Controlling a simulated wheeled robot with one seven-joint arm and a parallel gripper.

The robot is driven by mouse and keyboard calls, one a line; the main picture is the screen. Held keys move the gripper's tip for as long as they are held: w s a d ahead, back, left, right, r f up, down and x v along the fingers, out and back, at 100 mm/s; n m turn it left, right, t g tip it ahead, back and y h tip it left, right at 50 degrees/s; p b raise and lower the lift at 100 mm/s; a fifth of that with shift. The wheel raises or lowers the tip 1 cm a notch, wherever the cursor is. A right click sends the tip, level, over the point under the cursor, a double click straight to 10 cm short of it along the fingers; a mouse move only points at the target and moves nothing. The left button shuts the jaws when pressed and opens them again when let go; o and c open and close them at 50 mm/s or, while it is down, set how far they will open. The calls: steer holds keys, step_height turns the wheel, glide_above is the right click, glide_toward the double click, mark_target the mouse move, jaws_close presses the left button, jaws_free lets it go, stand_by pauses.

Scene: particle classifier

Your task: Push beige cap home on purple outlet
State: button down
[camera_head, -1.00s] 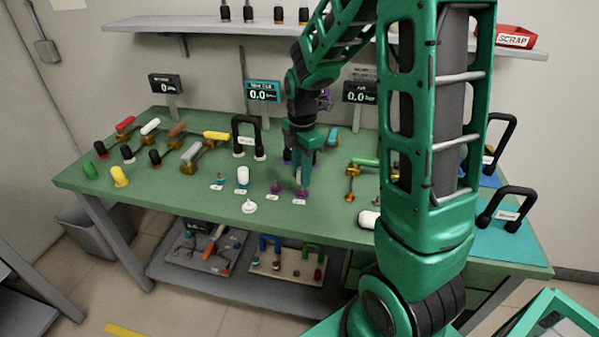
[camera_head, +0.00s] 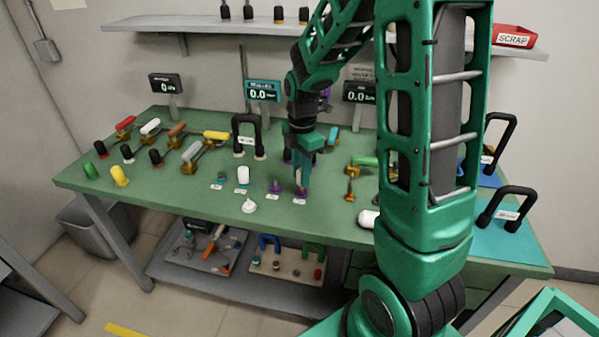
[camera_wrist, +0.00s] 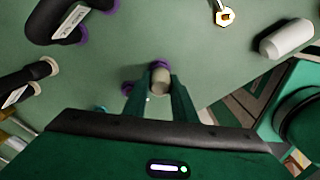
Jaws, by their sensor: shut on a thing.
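My gripper (camera_head: 302,180) points down over the green bench and is shut on the beige cap (camera_wrist: 160,80). In the wrist view the cap sits between the two fingertips (camera_wrist: 160,98). The purple outlet (camera_head: 300,194) is directly under the gripper in the head view. In the wrist view a purple edge (camera_wrist: 159,64) shows just beyond the cap. The cap is lined up over the outlet, but I cannot tell how far it is seated. A second purple fitting (camera_head: 275,187) stands just to the left.
A white cylinder (camera_head: 243,175) and a white cap-like piece (camera_head: 249,207) are left of the gripper. A black handle (camera_head: 247,131) stands behind, and a green-handled valve (camera_head: 362,162) is to the right. The front strip of bench (camera_head: 200,208) is clear.

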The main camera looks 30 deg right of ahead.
steer(key=shift+f, duration=1.45)
steer(key=c, duration=1.4)
jaws_free()
step_height(320, 180, up, 11)
steer(key=shift+f, duration=0.15)
steer(key=s+d+m, duration=0.1)
steer(key=s+m, duration=0.7)
steer(key=s+d+r+m, duration=0.1)
steer(key=s+m, duration=0.7)
steer(key=s, duration=0.1)
steer(key=s+d+m, duration=0.2)
steer(key=s+m, duration=0.6)
steer(key=s, duration=0.1)
steer(key=shift+r, duration=0.35)
